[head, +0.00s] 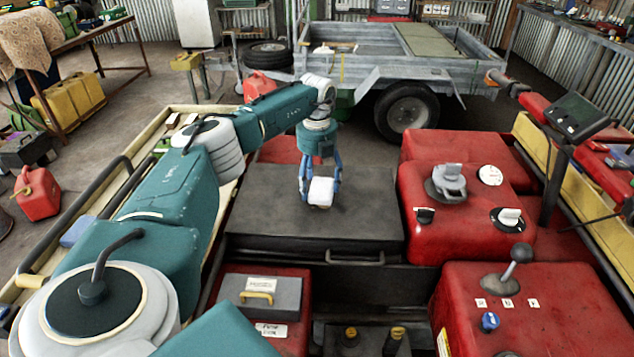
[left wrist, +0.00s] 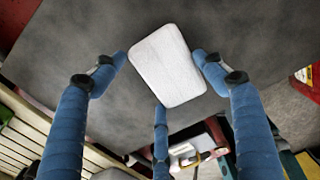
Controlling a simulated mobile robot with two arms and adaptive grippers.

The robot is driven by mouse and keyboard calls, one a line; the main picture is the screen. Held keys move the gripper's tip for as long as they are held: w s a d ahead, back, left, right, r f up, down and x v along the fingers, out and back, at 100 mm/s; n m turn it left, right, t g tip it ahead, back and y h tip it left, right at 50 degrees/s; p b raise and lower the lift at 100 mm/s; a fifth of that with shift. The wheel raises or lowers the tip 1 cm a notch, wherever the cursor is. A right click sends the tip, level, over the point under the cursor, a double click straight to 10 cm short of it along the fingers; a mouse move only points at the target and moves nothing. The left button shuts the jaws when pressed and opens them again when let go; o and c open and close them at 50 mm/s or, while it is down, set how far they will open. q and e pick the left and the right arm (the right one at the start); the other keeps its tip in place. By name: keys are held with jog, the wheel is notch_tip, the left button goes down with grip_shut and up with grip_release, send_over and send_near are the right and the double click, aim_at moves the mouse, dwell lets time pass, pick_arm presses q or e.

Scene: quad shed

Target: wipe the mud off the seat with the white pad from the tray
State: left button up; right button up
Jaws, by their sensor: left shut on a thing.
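The white pad (head: 321,191) is held in my left gripper (head: 320,188), low over the dark seat (head: 265,215). In the left wrist view the pad (left wrist: 167,66) lies between the three blue fingers of my left gripper (left wrist: 163,75), with the dark seat (left wrist: 75,40) behind it. I cannot tell from these views whether the pad touches the seat. No distinct mud patch stands out on the dark surface; the gripper and pad cover part of it. I cannot make out the tray for certain. My right gripper is not in view.
Red bodywork with a grey cap and white-topped knobs (head: 508,217) rises right of the seat. A grey box with a yellow handle (head: 258,297) stands in front. A cream side rail (head: 215,215) runs along the left. A metal trailer (head: 400,55) stands behind.

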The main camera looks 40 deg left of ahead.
pick_arm(q)
jog(key=shift+f, duration=0.45)
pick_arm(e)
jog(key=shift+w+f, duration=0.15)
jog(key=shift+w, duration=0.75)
pick_arm(q)
jog(key=shift+f+b, duration=0.35)
jog(key=shift+f, duration=0.15)
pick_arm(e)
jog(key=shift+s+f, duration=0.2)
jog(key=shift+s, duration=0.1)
